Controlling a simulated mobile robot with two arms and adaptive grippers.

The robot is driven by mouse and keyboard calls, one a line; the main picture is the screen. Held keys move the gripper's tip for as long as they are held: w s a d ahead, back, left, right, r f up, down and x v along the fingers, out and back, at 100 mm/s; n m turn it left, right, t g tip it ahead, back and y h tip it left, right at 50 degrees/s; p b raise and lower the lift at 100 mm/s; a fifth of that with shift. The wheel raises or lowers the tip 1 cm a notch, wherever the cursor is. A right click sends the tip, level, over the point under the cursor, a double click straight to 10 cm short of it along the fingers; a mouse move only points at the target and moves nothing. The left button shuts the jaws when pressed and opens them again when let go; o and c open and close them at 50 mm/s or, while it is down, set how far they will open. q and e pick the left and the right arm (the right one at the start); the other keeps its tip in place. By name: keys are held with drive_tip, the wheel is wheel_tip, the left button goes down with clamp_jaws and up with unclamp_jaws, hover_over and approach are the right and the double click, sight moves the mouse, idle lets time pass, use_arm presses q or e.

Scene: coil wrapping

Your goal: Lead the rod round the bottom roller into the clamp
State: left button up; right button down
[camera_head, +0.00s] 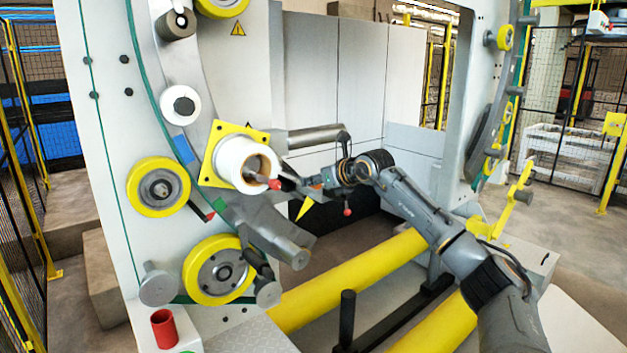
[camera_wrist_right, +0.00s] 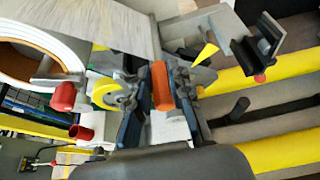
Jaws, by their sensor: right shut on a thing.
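My right gripper (camera_head: 294,182) is beside the white roll (camera_head: 240,163), in front of the machine's left panel. In the right wrist view its two dark fingers (camera_wrist_right: 162,92) are shut on the orange-red rod (camera_wrist_right: 162,84), which lies between them. A pale sheet (camera_wrist_right: 112,28) shows just behind the rod; where they join is unclear. A lower yellow-rimmed roller (camera_head: 218,270) sits low on the panel, below and left of the gripper. A dark bracket with a slot (camera_wrist_right: 258,42), perhaps the clamp, stands apart from the rod. My left gripper is not in view.
Another yellow-rimmed roller (camera_head: 158,187) is higher on the panel. A red cup (camera_head: 164,329) stands at the lower left. Long yellow bars (camera_head: 345,280) cross the floor below my right arm. A yellow pointer (camera_head: 304,208) is close to the gripper.

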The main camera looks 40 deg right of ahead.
wheel_tip(320, 180, down, 6)
drive_tip(key=b, duration=0.4)
drive_tip(key=shift+b, duration=0.35)
idle(0.4)
drive_tip(key=a+f+b, duration=0.3)
drive_tip(key=f+b, duration=0.5)
drive_tip(key=f, duration=0.1)
drive_tip(key=shift+w+a+f, duration=0.15)
drive_tip(key=shift+w+a, duration=0.1)
drive_tip(key=shift+a, duration=0.15)
idle(0.7)
